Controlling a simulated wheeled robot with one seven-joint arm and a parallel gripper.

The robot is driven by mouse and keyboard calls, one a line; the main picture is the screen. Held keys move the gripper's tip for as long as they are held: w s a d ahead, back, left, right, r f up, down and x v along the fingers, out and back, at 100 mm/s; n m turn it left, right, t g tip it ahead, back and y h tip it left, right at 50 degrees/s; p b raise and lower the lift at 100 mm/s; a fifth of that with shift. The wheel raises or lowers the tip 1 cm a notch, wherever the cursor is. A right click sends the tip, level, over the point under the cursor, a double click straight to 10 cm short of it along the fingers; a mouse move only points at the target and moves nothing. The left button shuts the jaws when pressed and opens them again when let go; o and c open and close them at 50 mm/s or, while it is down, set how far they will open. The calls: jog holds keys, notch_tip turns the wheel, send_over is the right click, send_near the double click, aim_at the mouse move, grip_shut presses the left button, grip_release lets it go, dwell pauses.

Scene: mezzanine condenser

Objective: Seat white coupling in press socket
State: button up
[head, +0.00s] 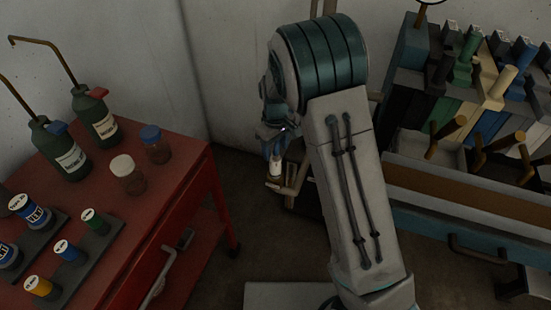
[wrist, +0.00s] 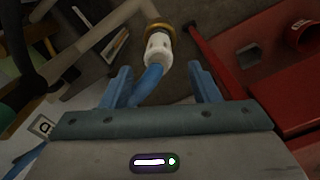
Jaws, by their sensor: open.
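The white coupling (wrist: 158,48) is on the end of a blue hose (wrist: 148,82) in the wrist view, just beyond my fingertips. A brass-coloured ring (wrist: 158,29) is at its far end; I cannot tell whether the ring belongs to the coupling or to a socket. My gripper (wrist: 160,75) is open, with its two blue fingers apart on either side of the hose. In the head view, the coupling (head: 275,167) shows small below my gripper (head: 274,146), left of my arm. I cannot clearly pick out the press socket.
A red cart (head: 130,235) with bottles, jars and coloured cylinders stands at left. Pale pipes (head: 297,178) are close to the coupling, partly behind my arm. At right is a bench (head: 470,195) with a rack of coloured, handled items. Bare floor shows between cart and bench.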

jog(key=shift+d+r, duration=0.1)
jog(key=shift+r, duration=1.5)
jog(key=s+d+r+m+t, duration=0.1)
jog(key=s+d+r+m, duration=0.2)
jog(key=s+d+r, duration=0.2)
jog(key=s+d+r+m+t, duration=0.1)
jog(key=s+d+r+m, duration=0.2)
jog(key=s, duration=0.8)
jog(key=s+d+r+m, duration=0.2)
jog(key=s+d+r, duration=0.4)
jog(key=s, duration=0.3)
jog(key=shift+d+r+m+t, duration=0.3)
jog(key=shift+d+m+t, duration=0.1)
jog(key=shift+d, duration=0.35)
jog(key=shift+s, duration=0.1)
jog(key=shift+r, duration=0.25)
